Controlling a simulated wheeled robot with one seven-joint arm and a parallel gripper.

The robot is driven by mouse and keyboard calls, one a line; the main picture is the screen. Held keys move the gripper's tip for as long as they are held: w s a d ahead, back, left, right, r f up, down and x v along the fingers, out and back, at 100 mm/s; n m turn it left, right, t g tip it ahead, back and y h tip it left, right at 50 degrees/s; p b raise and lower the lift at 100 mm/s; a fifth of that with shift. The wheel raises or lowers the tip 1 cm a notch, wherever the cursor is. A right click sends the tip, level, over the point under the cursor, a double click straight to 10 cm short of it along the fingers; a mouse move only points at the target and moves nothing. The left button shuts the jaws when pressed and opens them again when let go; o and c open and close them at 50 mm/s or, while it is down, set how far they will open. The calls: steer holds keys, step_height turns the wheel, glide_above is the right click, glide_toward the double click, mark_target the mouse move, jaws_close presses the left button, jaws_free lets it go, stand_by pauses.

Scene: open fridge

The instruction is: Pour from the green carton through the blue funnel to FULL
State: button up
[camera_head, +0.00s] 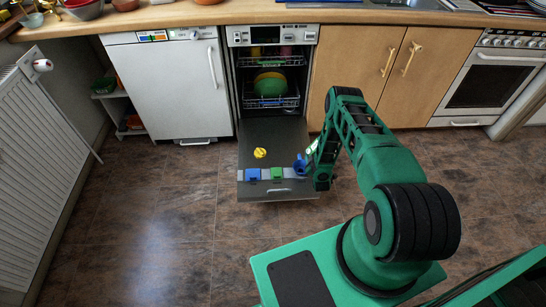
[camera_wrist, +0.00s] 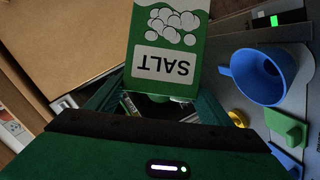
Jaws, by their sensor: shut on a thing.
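My gripper (camera_wrist: 162,100) is shut on the green carton (camera_wrist: 195,80), which has a white SALT label that reads upside down in the wrist view. The carton shows only as a small pale green patch beside my arm in the head view (camera_head: 313,146). The blue funnel (camera_wrist: 262,77) stands on the open dishwasher door (camera_head: 262,137), to the right of the carton in the wrist view. In the head view the funnel (camera_head: 300,164) is near the door's right edge, close to my gripper. I see no stream from the carton.
A yellow cap-like piece (camera_head: 260,153), a green block (camera_head: 277,174) and a blue block (camera_head: 252,175) are on the door left of the funnel. A dark strip with a lit green part (camera_wrist: 273,20) is near the funnel. The dishwasher (camera_head: 270,75) holds bowls. Floor in front is clear.

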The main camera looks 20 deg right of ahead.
stand_by(0.3)
steer(key=shift+a+f+n+h, duration=0.1)
steer(key=shift+f+n+h, duration=0.3)
steer(key=shift+n, duration=0.1)
steer(key=shift+a+f+n+t, duration=0.15)
steer(key=shift+f+n+t, duration=0.15)
steer(key=shift+f+n, duration=0.2)
steer(key=shift+f, duration=0.1)
steer(key=shift+a+f+n, duration=0.2)
steer(key=shift+f+n, duration=0.3)
steer(key=shift+f, duration=0.05)
steer(key=shift+f+h, duration=0.1)
steer(key=shift+h, duration=0.2)
steer(key=shift+a+f+n+t, duration=0.2)
steer(key=shift+f+n+t, duration=0.2)
steer(key=shift+f+n, duration=0.15)
